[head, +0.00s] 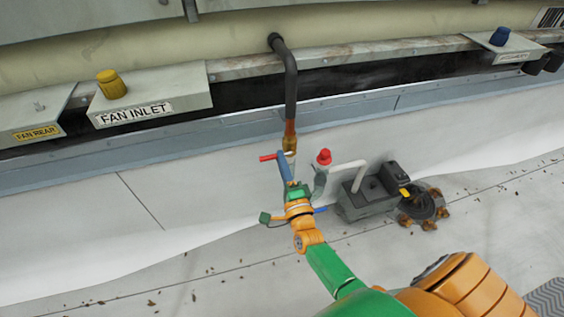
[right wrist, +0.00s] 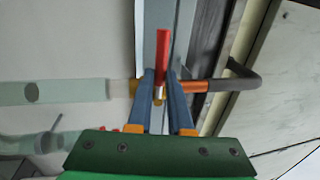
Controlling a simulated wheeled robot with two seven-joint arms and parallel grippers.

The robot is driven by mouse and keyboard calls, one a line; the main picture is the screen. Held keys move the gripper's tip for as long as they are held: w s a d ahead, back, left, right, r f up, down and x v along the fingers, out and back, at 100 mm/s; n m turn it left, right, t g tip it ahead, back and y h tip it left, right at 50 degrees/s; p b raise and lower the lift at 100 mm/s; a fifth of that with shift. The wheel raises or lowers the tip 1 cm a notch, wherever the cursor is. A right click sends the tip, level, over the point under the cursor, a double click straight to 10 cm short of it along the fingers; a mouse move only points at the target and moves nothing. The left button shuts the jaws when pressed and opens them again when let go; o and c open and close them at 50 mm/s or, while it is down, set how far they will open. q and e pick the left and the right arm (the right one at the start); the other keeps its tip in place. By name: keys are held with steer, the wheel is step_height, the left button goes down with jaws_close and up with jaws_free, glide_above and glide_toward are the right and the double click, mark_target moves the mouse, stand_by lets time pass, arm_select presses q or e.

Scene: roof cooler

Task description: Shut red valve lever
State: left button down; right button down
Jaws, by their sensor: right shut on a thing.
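The red valve lever (head: 268,157) sticks out to the left of a brass valve fitting (head: 290,141) at the lower end of a dark bent pipe. In the right wrist view the red lever (right wrist: 163,50) stands upright in the picture, across the copper and dark pipe. My right gripper (head: 286,160) is at the lever. Its blue fingers (right wrist: 160,84) lie on either side of the lever's lower part and are shut on it. The fingers partly hide the valve body. My left gripper is not in view.
A grey pump unit (head: 368,204) with a white pipe stands right of my gripper, close to a red cap (head: 323,157). Behind are a metal ledge and the FAN INLET box (head: 150,98) with a yellow knob (head: 111,84). The pale floor at left is clear except for debris.

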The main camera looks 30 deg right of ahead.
steer(key=c, duration=0.8)
jaws_free()
steer(key=shift+c, duration=0.2)
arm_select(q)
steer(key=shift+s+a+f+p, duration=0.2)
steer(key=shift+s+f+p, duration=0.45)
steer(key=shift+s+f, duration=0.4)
arm_select(e)
steer(key=v, duration=0.7)
